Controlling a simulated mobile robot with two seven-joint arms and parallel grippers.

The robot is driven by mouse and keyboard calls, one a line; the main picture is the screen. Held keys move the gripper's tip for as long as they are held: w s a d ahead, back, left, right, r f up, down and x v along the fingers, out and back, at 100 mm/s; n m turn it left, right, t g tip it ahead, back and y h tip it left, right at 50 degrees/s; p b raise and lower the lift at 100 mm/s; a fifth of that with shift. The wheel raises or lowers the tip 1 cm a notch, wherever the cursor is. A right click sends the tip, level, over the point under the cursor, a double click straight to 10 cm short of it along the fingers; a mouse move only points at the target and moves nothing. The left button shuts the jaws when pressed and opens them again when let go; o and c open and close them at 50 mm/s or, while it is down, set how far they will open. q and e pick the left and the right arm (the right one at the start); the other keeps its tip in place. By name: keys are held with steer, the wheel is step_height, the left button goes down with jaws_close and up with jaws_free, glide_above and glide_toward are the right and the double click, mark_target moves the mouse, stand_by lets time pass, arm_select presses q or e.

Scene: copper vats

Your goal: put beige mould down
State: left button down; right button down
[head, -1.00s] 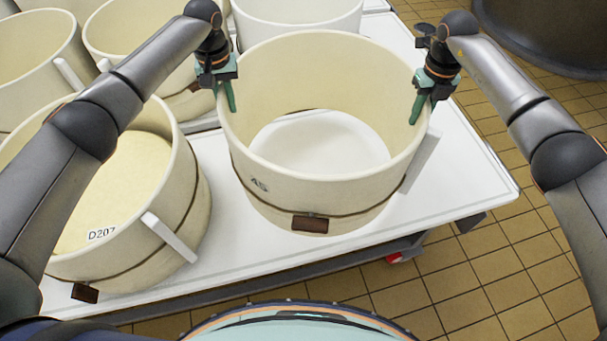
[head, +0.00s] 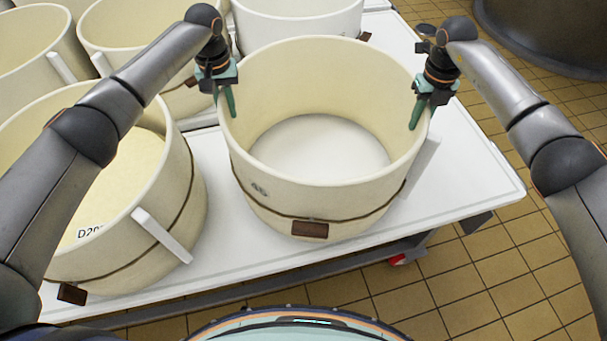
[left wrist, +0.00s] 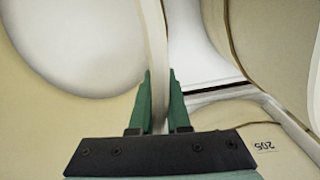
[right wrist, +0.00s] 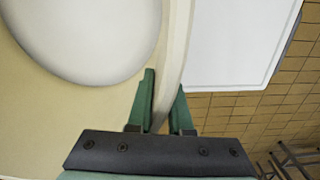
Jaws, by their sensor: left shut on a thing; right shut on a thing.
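The beige mould (head: 310,205) is a large open ring, upright over the white table (head: 465,180). It has a dark band with a brown block at the front, and a white floor shows inside. My left gripper (head: 228,103) is shut on the left of its rim, and my right gripper (head: 416,113) on the right. In the left wrist view the mould's wall (left wrist: 156,40) runs between the green fingers; the right wrist view shows the same for its wall (right wrist: 177,45). The mould's base appears at the tabletop; full contact cannot be told.
A mould marked D207 (head: 190,205) stands close at the left. More beige moulds (head: 35,85) stand behind it, and a white-looking one (head: 295,22) stands directly behind the held mould. The table's right part is clear. Tiled floor (head: 500,270) lies beyond its edge.

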mark_target(221, 90)
arm_select(q)
steer(key=shift+a+f+b, duration=0.3)
steer(key=shift+f+b, duration=0.1)
steer(key=shift+f, duration=0.1)
arm_select(e)
steer(key=shift+d+f, duration=0.3)
steer(key=shift+f, duration=0.15)
arm_select(q)
steer(key=c, duration=1.3)
jaws_free()
arm_select(e)
steer(key=c, duration=1.2)
jaws_free()
steer(key=shift+c, duration=0.2)
arm_select(q)
steer(key=o, duration=0.4)
steer(key=shift+d, duration=0.2)
arm_select(e)
steer(key=o, duration=0.4)
steer(key=shift+a, duration=0.2)
arm_select(q)
steer(key=shift+r, duration=0.1)
step_height(221, 90, up, 12)
steer(key=shift+f, duration=0.2)
steer(key=shift+r, duration=0.1)
arm_select(e)
step_height(221, 90, up, 12)
steer(key=shift+a+r, duration=0.1)
